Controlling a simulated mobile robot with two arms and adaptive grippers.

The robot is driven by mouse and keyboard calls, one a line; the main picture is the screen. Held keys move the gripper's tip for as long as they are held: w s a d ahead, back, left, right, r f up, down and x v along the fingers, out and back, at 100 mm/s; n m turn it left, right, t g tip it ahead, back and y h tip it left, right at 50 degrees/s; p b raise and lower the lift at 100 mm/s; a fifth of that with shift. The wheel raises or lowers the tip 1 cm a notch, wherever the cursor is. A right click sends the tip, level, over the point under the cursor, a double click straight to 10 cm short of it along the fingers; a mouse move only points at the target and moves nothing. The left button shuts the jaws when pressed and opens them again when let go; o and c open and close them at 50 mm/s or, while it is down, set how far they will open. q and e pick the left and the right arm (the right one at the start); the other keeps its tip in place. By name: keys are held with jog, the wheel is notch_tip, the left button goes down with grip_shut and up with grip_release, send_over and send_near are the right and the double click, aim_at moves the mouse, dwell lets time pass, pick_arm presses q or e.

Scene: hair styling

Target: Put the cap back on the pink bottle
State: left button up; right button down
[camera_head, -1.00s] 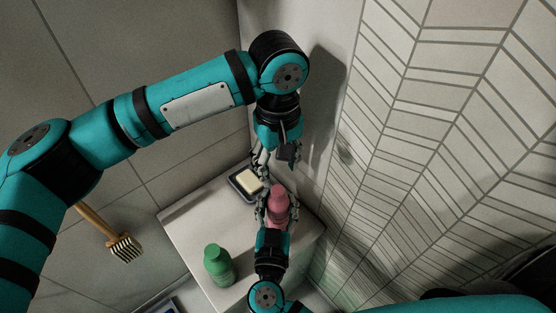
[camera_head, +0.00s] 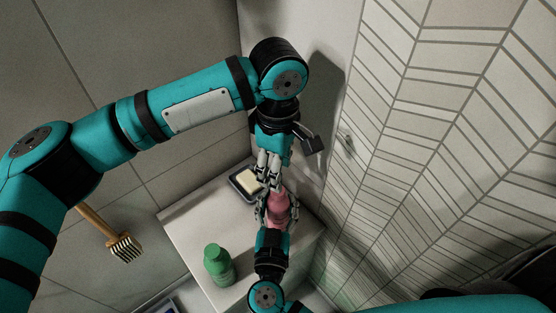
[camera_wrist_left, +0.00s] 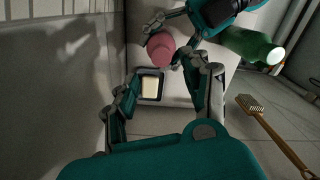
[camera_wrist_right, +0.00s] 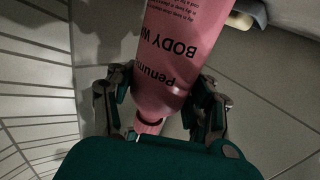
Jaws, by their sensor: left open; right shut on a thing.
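The pink bottle (camera_head: 278,207) is held over the white cabinet top. My right gripper (camera_head: 277,210) is shut around its body; the right wrist view shows the bottle (camera_wrist_right: 183,45) with dark lettering between the fingers. A dark ring shows at the bottle's narrow end. My left gripper (camera_head: 268,172) is open and empty, just above the bottle's top end. In the left wrist view the round pink top (camera_wrist_left: 161,47) lies between and beyond the open fingers (camera_wrist_left: 165,75). I cannot tell whether this round top is the cap or the bare bottle.
A green bottle (camera_head: 217,265) stands on the cabinet top (camera_head: 190,225) left of my right wrist. A dark dish (camera_head: 237,188) with a cream soap bar (camera_head: 249,180) lies behind. A wooden brush (camera_head: 122,246) is at the left. The tiled wall is close on the right.

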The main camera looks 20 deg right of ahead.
aim_at(278, 209)
pick_arm(q)
notch_tip(278, 209, down, 7)
jog(key=shift+r, duration=0.2)
jog(key=shift+c, duration=0.3)
